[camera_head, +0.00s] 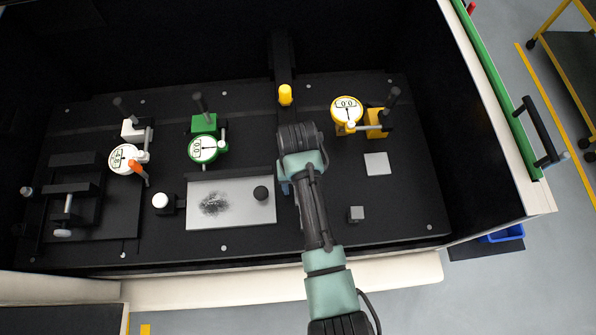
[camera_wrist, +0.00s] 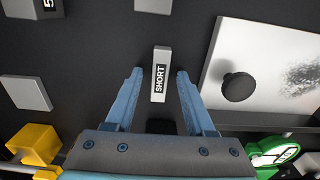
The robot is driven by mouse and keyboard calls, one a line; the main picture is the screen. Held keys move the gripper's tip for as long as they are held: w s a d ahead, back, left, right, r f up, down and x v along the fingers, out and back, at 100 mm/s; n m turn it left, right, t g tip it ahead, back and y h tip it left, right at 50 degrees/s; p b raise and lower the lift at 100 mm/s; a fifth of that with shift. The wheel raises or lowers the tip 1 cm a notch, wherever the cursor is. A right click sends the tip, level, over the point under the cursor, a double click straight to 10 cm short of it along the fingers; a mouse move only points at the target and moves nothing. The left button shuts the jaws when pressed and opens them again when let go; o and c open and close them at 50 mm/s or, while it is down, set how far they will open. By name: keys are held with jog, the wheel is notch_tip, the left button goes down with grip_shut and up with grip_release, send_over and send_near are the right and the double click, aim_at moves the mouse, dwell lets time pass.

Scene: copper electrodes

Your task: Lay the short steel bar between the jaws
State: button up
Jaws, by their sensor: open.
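The short steel bar (camera_wrist: 161,60) is a light grey bar with a black SHORT label, lying on the dark board in the wrist view. My gripper (camera_wrist: 159,73) is open, with one blue finger on each side of the bar and a gap at both sides. I cannot tell the height of the fingertips above the board. In the head view my arm hides the bar, and only a bit of blue finger of my gripper (camera_head: 285,188) shows. A dark clamp-like fixture with a screw handle (camera_head: 67,205) stands at the left of the board; I cannot tell its jaw gap.
A pale plate (camera_head: 240,213) with a black knob (camera_head: 261,193) lies left of my gripper. Dial gauges in white (camera_head: 122,158), green (camera_head: 203,149) and yellow (camera_head: 347,112) stand behind. A square plate (camera_head: 377,163) and small block (camera_head: 356,214) lie to the right. Dark walls enclose the board.

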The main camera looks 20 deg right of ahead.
notch_tip(320, 180, up, 12)
jog(key=shift+r, duration=0.2)
dwell(0.4)
